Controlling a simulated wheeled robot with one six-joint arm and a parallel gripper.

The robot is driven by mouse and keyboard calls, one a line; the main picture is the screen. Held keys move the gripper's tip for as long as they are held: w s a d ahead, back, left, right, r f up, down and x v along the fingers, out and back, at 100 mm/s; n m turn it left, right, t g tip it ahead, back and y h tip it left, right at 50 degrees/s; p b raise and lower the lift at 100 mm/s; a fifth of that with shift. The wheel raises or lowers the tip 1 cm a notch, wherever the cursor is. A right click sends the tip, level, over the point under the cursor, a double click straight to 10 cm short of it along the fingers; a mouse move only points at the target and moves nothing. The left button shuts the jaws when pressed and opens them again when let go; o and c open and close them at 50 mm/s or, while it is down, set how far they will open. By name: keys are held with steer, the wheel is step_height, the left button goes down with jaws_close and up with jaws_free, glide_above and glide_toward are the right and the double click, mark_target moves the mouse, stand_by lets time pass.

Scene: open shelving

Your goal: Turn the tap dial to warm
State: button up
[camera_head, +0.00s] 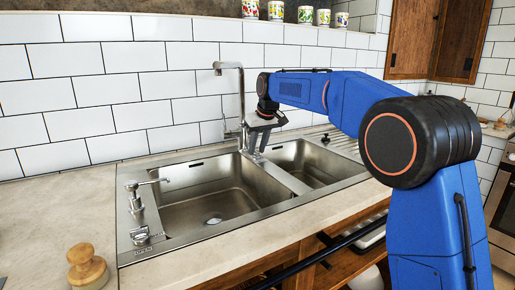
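The tap (241,95) is a tall chrome spout rising behind the sink and bending left at the top. A short side handle (231,134) shows at its lower part; its setting is too small to read. My gripper (257,150) is just right of the tap's lower column, pointing down, with its fingers apart and nothing seen between them. I cannot tell whether it touches the tap. No warm or cold marking is readable.
The steel sink (190,240) has two basins, both empty. A soap dispenser (135,197) stands on its left rim. Several patterned cups (276,11) stand on the ledge above. The left counter is mostly clear.

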steer(key=v, duration=1.7)
steer(key=shift+d, duration=0.15)
steer(key=shift+s+r, duration=0.1)
steer(key=shift+s, duration=0.1)
steer(key=s+d+f+m+h, duration=0.15)
steer(key=s+d+f, duration=0.25)
steer(key=s+d, duration=0.7)
steer(key=s+d+f+m, duration=0.2)
steer(key=s+d+f, duration=0.3)
steer(key=s+d, duration=0.6)
steer(key=s+d+f+m, duration=0.1)
steer(key=s+d+f, duration=0.2)
steer(key=s+f, duration=0.4)
steer(key=s+d+f+m, duration=0.1)
steer(key=s+d+f, duration=0.2)
steer(key=s+f, duration=0.4)
steer(key=s+d+f+m+t, duration=0.1)
steer(key=s+d+f, duration=0.3)
steer(key=s+f, duration=0.4)
steer(key=shift+s+h, duration=0.45)
steer(key=shift+s, duration=0.65)
